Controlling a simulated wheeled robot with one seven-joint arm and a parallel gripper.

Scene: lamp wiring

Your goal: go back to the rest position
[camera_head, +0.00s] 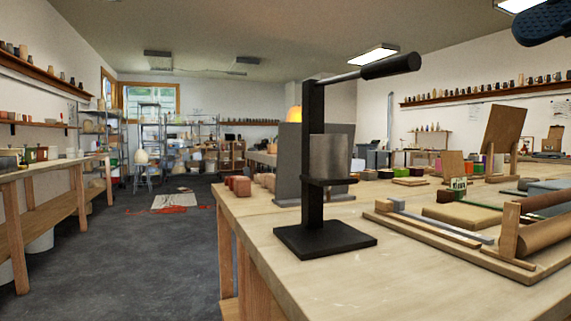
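My gripper does not show in this view. A dark blue rounded shape at the top right corner looks like part of my own arm; only its lower part shows. No gripper fingers can be seen, so I cannot tell what they hold. A wooden workbench (410,262) fills the right foreground. A black lever press (313,170) with a grey cylinder (331,155) stands upright near its left end.
A wooden frame with a roller (540,232) lies on the bench at right. Reddish blocks (240,187) sit near its left edge. A glowing orange lamp (295,118) shows behind grey panels. Another bench (45,175) runs along the left wall.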

